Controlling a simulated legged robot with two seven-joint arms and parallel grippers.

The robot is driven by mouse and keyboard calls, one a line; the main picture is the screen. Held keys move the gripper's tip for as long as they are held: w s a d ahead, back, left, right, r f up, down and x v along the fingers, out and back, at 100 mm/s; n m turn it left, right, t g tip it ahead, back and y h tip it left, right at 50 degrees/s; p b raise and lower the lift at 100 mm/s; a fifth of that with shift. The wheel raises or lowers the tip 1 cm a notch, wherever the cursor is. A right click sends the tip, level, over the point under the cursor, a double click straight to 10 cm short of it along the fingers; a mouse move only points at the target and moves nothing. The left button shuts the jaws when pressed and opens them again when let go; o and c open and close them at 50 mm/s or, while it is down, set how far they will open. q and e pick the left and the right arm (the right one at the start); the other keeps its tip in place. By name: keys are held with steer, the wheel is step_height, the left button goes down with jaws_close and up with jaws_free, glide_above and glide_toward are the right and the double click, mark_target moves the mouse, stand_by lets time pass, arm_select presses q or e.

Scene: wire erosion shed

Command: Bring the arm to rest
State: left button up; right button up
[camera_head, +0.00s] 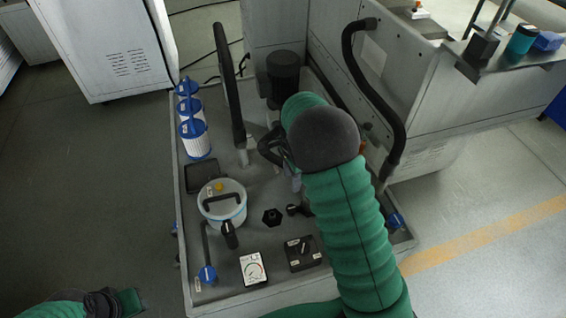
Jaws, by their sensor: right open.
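My right arm in its green sleeve (352,235) rises from the bottom edge and reaches forward over the machine deck to a dark grey elbow-like cap (325,138). My right gripper (272,148) shows as a dark shape just left of this cap. It is open, with nothing seen between its fingers, and is partly hidden by the arm. At the bottom left corner, a piece of my left arm's green sleeve (55,310) shows with my dark left gripper (105,302), cut by the frame edge. Its jaws cannot be made out.
Black hoses stand left (229,85) and right (372,95) of the arm. Open floor lies left.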

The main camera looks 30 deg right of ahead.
steer(key=s+a+r+n+t+p, duration=0.1)
steer(key=s+a+r+n, duration=0.2)
steer(key=s+a+n, duration=0.2)
steer(key=s+a+r+n+t+p, duration=0.1)
steer(key=s+a+r+n, duration=0.2)
steer(key=s+a+n, duration=0.3)
steer(key=s+n, duration=0.4)
steer(key=n, duration=0.4)
steer(key=shift+s+a+r+t, duration=0.15)
steer(key=shift+s+r+t, duration=0.05)
steer(key=shift+s+t, duration=0.15)
steer(key=shift+s, duration=0.1)
steer(key=shift+a, duration=0.15)
